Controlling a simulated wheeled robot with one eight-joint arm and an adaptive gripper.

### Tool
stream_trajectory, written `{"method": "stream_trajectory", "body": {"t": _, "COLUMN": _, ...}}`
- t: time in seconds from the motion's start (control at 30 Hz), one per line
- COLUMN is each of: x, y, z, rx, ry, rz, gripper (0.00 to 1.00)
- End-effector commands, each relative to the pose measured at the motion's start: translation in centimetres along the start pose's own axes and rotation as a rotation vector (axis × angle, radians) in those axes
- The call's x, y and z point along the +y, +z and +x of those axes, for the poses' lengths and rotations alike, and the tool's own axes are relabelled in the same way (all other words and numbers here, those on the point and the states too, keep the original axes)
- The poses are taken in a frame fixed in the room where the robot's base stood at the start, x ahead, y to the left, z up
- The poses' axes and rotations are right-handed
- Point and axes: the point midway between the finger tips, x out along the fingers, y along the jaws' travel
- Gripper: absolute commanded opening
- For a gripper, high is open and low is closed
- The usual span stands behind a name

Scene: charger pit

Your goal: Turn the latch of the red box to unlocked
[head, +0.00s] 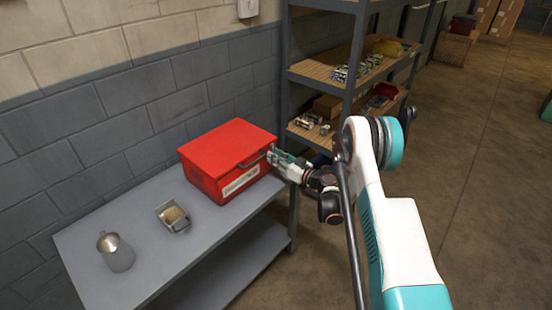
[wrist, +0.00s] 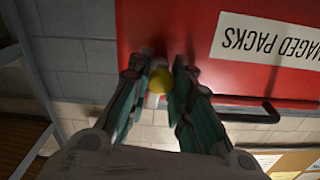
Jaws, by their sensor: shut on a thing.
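The red box (head: 225,155) sits closed at the far right end of the grey table. It has a dark handle and a white label on its front; in the wrist view its red front (wrist: 170,25) fills the top, with the label upside down. My gripper (head: 272,156) is at the right end of the box front. The fingers partly hide the knob, and I cannot tell which way the latch is turned.
The grey table (head: 110,220) also holds a small metal tray (head: 173,216) with grainy contents and a metal canister (head: 116,252). A shelf rack (head: 350,75) with loaded shelves stands right behind the box. The block wall is behind the table; open floor lies to the right.

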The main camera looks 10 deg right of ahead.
Motion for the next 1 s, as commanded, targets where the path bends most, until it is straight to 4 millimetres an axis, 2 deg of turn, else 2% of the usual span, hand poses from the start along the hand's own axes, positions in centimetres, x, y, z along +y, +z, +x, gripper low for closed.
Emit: {"method": "stream_trajectory", "body": {"t": 1.0, "x": 0.31, "y": 0.09, "z": -0.06, "rx": 0.001, "ry": 0.001, "rz": 0.944, "gripper": 0.00}}
